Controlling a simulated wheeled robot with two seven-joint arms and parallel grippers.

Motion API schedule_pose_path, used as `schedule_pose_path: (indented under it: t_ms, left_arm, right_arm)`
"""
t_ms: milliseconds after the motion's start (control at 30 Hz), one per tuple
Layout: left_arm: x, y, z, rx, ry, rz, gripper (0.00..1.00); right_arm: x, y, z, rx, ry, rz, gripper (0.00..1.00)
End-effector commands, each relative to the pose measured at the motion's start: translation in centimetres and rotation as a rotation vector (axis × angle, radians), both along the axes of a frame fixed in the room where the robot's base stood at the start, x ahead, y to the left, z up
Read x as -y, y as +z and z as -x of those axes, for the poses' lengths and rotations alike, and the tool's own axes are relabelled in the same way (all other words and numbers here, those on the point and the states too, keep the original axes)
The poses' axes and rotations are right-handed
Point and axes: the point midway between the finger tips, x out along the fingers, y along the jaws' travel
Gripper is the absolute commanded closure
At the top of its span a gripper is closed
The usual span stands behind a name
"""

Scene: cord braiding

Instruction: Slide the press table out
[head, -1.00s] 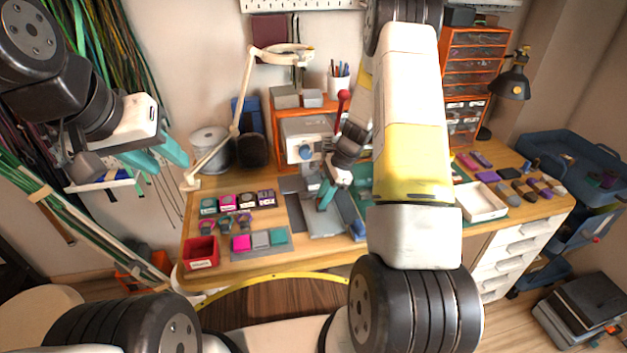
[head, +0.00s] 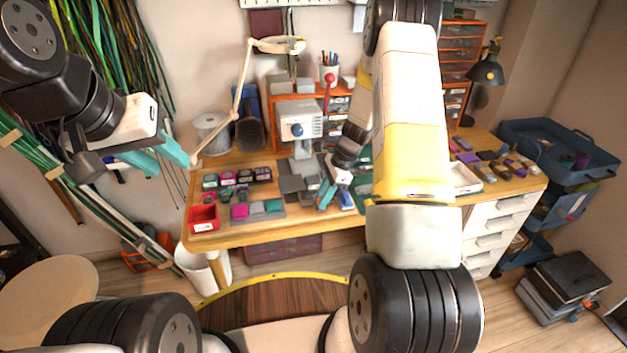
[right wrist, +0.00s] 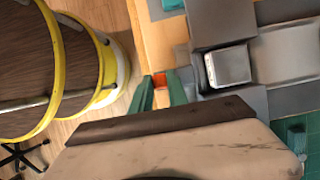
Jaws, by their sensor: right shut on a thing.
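The press (head: 298,122) is a pale box with a blue round knob and a red-balled lever, at the back middle of the desk. Its grey table area (head: 293,184) lies below and in front of it, partly hidden by my right gripper. My right gripper (head: 327,197) is low at the front of this area; in the right wrist view its teal fingers (right wrist: 160,85) are closed around a small orange-red piece (right wrist: 160,79), apparently the press table's grip. A grey block (right wrist: 226,66) is right beside them. My left gripper (head: 160,158) is open and empty, left of the desk.
A red bin (head: 204,219), spools and coloured blocks (head: 257,208) cover the desk's left part. A white tray (head: 464,179) and small items lie to the right. A lamp arm (head: 237,100) rises behind.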

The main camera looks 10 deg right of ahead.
Motion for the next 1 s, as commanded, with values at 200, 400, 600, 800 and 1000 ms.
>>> schedule_pose_path:
  t_ms: [200,400,600,800,1000]
  left_arm:
    - [0.0,0.0,0.0,0.0,0.0,0.0,0.64]
    - [0.0,0.0,0.0,0.0,0.0,0.0,0.64]
    - [0.0,0.0,0.0,0.0,0.0,0.0,0.64]
    - [0.0,0.0,0.0,0.0,0.0,0.0,0.64]
    - [0.0,0.0,0.0,0.0,0.0,0.0,0.64]
  right_arm:
    - [0.0,0.0,0.2,-0.004,0.002,-0.002,0.62]
    - [0.0,0.0,0.1,-0.003,0.001,-0.001,0.58]
    - [0.2,0.4,0.0,-0.001,0.0,-0.001,0.58]
    - [1.3,3.3,-0.1,0.003,0.0,0.0,0.58]
    - [2.5,6.1,0.0,0.001,0.001,-0.001,0.58]
